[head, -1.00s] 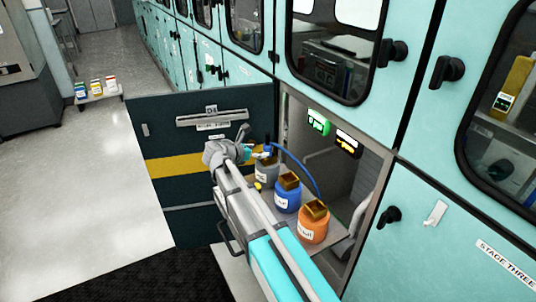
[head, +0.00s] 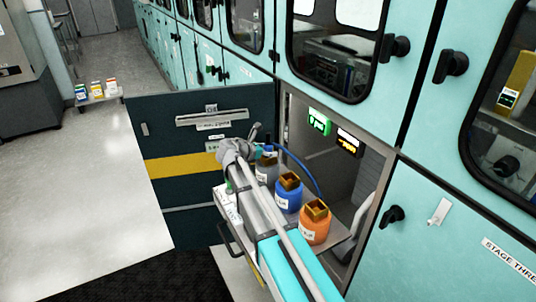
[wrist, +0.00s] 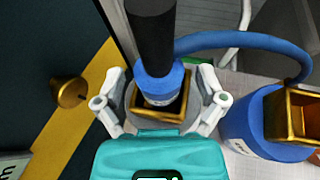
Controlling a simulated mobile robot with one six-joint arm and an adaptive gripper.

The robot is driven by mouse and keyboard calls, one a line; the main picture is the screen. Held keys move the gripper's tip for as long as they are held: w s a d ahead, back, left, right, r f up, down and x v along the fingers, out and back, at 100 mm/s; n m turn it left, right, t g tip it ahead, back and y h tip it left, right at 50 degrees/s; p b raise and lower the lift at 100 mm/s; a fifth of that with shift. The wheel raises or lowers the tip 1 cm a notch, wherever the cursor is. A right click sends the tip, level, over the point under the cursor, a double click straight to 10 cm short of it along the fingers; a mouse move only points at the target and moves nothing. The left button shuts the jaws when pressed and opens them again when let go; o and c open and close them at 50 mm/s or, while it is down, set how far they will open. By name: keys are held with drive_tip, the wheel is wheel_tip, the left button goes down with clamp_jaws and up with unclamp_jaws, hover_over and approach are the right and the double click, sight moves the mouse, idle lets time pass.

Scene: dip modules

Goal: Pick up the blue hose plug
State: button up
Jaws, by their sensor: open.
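The blue hose plug (wrist: 160,84), a blue collar with a black upper part, stands in the square brass-coloured neck of a grey bottle (wrist: 138,116) in the wrist view. My gripper (wrist: 161,102) is open, with one pale finger on each side of the plug and a visible gap to it. In the head view my gripper (head: 238,152) is at the grey bottle (head: 266,172), at the left end of the bottle row. There it partly hides the plug (head: 268,148).
A blue hose (wrist: 245,42) arcs behind the plug to the right. A blue bottle (head: 288,194) and an orange bottle (head: 314,228) stand close by on the shelf. A dark open door (head: 185,135) with a yellow stripe is at the left. A brass knob (wrist: 68,92) sticks out from it.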

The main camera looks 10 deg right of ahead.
sight(268, 144)
clamp_jaws()
idle(0.5)
drive_tip(key=shift+r, duration=0.1)
wheel_tip(268, 144, up, 3)
drive_tip(key=p, duration=0.3)
drive_tip(key=shift+r, duration=0.15)
drive_tip(key=s+a+r+p, duration=0.8)
drive_tip(key=s+r+p, duration=0.1)
drive_tip(key=s+p, duration=0.1)
drive_tip(key=shift+s+a+r, duration=0.2)
drive_tip(key=shift+s+r, duration=0.1)
drive_tip(key=shift+s, duration=0.3)
